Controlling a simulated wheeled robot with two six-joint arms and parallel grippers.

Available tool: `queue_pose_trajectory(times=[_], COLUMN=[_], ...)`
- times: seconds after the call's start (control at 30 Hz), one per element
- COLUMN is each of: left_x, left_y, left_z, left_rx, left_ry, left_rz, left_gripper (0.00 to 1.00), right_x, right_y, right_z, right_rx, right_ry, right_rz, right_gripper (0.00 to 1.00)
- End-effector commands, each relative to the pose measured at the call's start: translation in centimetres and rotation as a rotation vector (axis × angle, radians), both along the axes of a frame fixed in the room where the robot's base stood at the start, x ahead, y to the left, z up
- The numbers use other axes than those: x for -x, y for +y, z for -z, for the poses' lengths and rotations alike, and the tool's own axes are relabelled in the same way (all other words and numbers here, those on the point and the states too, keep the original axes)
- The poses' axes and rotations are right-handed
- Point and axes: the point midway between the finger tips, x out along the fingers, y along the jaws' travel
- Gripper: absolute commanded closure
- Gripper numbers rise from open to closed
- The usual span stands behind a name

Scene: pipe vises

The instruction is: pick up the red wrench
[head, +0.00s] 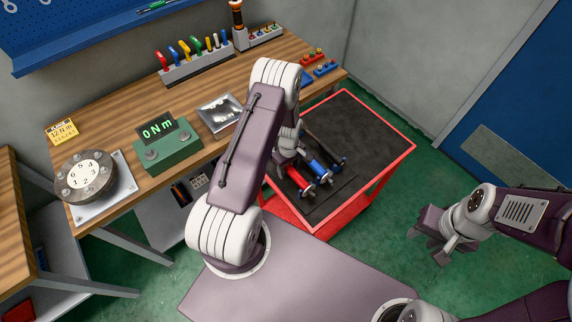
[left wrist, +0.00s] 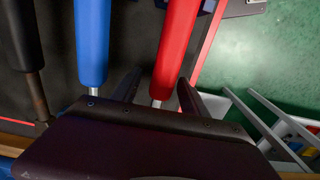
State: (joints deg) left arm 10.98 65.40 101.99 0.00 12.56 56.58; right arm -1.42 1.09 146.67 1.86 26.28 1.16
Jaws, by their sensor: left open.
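The red wrench (head: 301,184) lies on the dark top of the red cart, at its near left. In the left wrist view the red handle (left wrist: 176,45) runs down to a metal shaft between the fingers. My left gripper (left wrist: 158,92) is open, with one finger on each side of the red wrench. In the head view my left gripper (head: 289,152) hangs over the cart, partly hidden by my own arm. The blue wrench (head: 319,171) lies just right of the red one, outside the fingers. My right gripper (head: 436,243) is open and empty, over the floor right of the cart.
A black-handled tool (head: 326,149) lies beyond the blue wrench. The red cart (head: 385,125) has bare room at its back and right. The wooden workbench (head: 200,80) stands left, with a torque display (head: 165,140) and a round dial (head: 85,175).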

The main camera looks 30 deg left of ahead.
Motion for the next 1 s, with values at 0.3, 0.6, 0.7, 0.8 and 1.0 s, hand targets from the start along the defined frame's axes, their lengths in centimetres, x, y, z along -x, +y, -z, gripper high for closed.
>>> queue_pose_trajectory(times=[0.3, 0.6, 0.7, 0.8, 1.0], left_x=[0.02, 0.00, 0.00, 0.00, -0.01], left_y=[-0.01, -0.01, -0.01, 0.00, 0.00], left_z=[-0.03, -0.04, -0.04, -0.05, -0.05], left_rx=[0.000, 0.000, 0.000, 0.000, 0.000], left_ry=[0.001, 0.000, 0.000, 0.000, 0.000], left_rz=[0.000, 0.001, 0.001, 0.001, 0.001], left_gripper=[1.00, 1.00, 1.00, 1.00, 1.00], right_x=[0.01, 0.01, 0.01, 0.01, 0.01], right_y=[0.00, 0.00, 0.00, 0.00, 0.00], right_z=[0.03, 0.03, 0.03, 0.02, 0.02], right_rx=[0.000, 0.000, 0.000, 0.000, 0.000], right_ry=[0.000, 0.000, 0.000, 0.000, 0.000], right_rz=[0.000, 0.000, 0.000, 0.000, 0.000], right_gripper=[0.64, 0.64, 0.64, 0.64, 0.64])
